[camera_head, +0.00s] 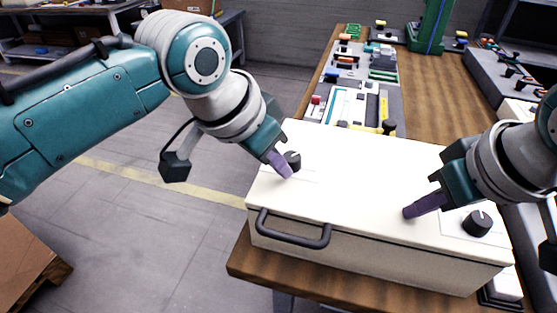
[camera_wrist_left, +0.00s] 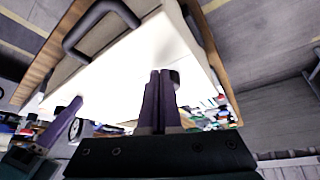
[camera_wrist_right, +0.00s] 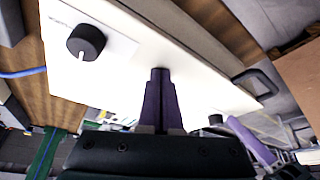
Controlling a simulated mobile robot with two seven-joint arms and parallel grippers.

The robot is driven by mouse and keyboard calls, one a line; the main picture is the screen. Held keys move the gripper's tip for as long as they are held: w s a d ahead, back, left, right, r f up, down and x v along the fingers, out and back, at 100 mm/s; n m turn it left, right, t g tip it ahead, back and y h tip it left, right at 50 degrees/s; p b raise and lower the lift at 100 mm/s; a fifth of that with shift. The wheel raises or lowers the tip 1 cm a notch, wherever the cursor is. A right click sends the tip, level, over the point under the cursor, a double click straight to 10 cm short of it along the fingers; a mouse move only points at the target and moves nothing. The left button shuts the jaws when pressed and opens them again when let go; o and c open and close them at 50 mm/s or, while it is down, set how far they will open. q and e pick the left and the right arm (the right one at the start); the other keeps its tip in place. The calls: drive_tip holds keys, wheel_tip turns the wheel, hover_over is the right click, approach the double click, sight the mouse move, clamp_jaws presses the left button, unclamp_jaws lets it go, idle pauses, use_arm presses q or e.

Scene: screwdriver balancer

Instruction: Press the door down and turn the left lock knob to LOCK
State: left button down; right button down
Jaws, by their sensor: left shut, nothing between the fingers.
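The white door (camera_head: 360,165) is the flat top of a cream box on the wooden bench, and it looks closed. The left lock knob (camera_head: 292,160) is black and round, near the door's left end. My left gripper (camera_head: 288,174) is shut and empty, its purple fingertips right beside this knob; in the left wrist view the knob (camera_wrist_left: 175,78) is partly hidden behind the fingers. I cannot tell whether they touch. The right knob (camera_head: 477,223) shows a white pointer line. My right gripper (camera_head: 408,213) is shut, its tips at the door surface left of that knob.
A black handle (camera_head: 293,230) sticks out from the box's front left. The wooden bench (camera_head: 440,90) behind holds trays of tools and parts (camera_head: 350,105). A green stand (camera_head: 428,25) rises at the back. The door's middle is clear.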

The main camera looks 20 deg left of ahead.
use_arm(q)
drive_tip(key=shift+w, duration=0.25)
use_arm(e)
drive_tip(key=shift+f, duration=0.1)
use_arm(q)
drive_tip(key=shift+a, duration=0.25)
idle(0.3)
drive_tip(key=shift+w+a, duration=0.15)
drive_tip(key=shift+a, duration=0.05)
drive_tip(key=shift+w+a, duration=0.3)
drive_tip(key=shift+a, duration=0.05)
use_arm(e)
drive_tip(key=shift+s, duration=0.1)
use_arm(q)
drive_tip(key=shift+a, duration=0.1)
idle(0.3)
drive_tip(key=shift+s+a, duration=0.2)
wheel_tip(320, 180, up, 6)
idle(0.5)
